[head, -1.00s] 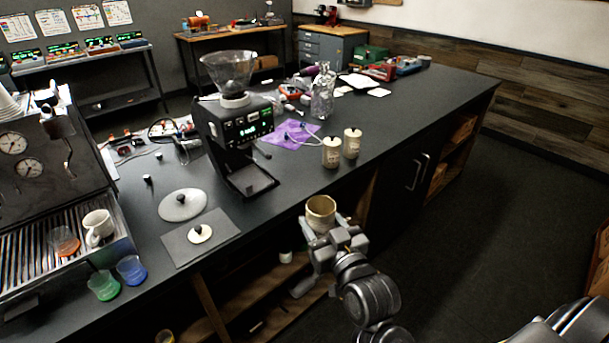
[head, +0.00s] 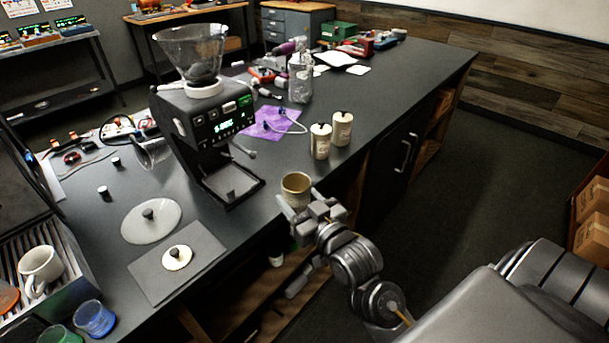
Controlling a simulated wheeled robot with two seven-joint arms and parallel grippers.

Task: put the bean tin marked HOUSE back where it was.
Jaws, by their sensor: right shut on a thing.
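My right gripper (head: 313,207) is shut on an open cream tin (head: 296,190), held upright at the front edge of the counter. The tin has no lid, and its inside looks tan; I cannot read a marking on it. Two lidded cream tins with black knobs stand together behind it on the counter: a left one (head: 320,141) and a right one (head: 342,128). Their labels are too small to read. A small cream lid with a dark knob (head: 177,257) lies on a grey mat (head: 205,262). My left gripper is not in view.
A grinder (head: 205,120) with a clear hopper stands left of the held tin. A glass bottle (head: 300,77) and purple cloth (head: 268,124) are behind. The counter between grinder and lidded tins has free room.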

